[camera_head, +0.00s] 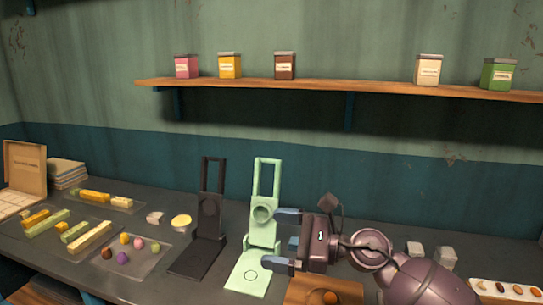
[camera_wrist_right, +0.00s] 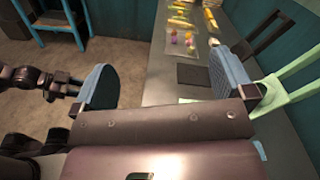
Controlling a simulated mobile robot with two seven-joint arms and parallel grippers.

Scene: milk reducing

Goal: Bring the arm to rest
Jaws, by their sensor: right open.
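My right gripper (camera_head: 283,238) is open, its two blue-grey fingers spread apart above the dark counter. It is at the right side of the light green stand (camera_head: 248,273), and nothing shows between the fingers. I cannot tell whether a finger touches the stand. In the right wrist view the same gripper (camera_wrist_right: 165,82) has its fingers wide apart and empty. Dark parts of my own body show at the left edge of that view.
A black stand (camera_head: 203,240) is left of the green one. A wooden board (camera_head: 300,294) with a round brown item lies below my right arm. Clear trays (camera_head: 145,259) with colourful pieces lie at left; a white tray (camera_head: 505,298) is at right. A shelf (camera_head: 345,87) holds several canisters.

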